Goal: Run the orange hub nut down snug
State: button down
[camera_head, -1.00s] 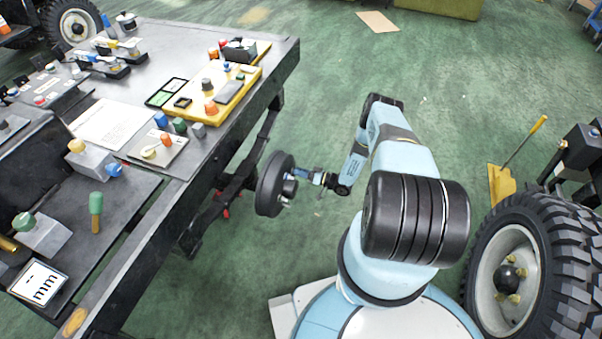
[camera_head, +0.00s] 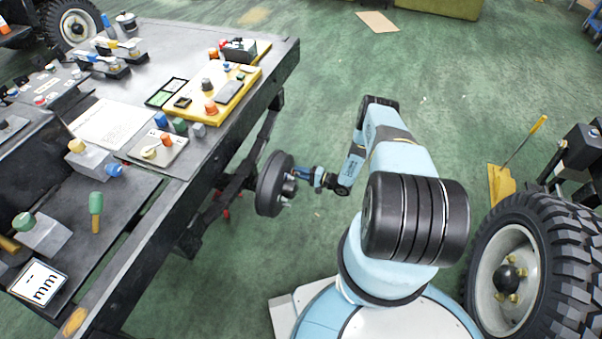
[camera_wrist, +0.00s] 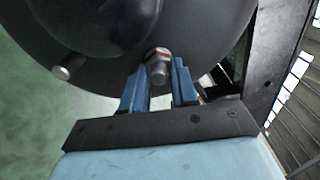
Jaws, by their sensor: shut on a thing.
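The dark hub drum (camera_head: 270,186) hangs beside the bench on a black support. In the wrist view its dark face (camera_wrist: 205,30) fills the top, with a central boss and bare studs. The orange hub nut (camera_wrist: 158,53) shows as a small orange-red and metal ring around one stud, close to the drum face. My gripper (camera_wrist: 160,76) has its blue fingers on either side of this stud and is shut on the nut. In the head view my gripper (camera_head: 300,174) reaches the drum from the right. The nut cannot be made out there.
The bench (camera_head: 240,60) on the left carries a yellow tray (camera_head: 240,92), knobs, blocks and a sheet of paper. The green floor between bench and tyre is mostly clear.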

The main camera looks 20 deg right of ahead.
jog(key=shift+f+m, duration=0.25)
jog(key=shift+m, duration=1.25)
jog(key=shift+s, duration=0.1)
jog(key=c, duration=1.2)
grip_release()
jog(key=shift+f, duration=0.1)
jog(key=shift+o, duration=0.3)
jog(key=v, duration=1.4)
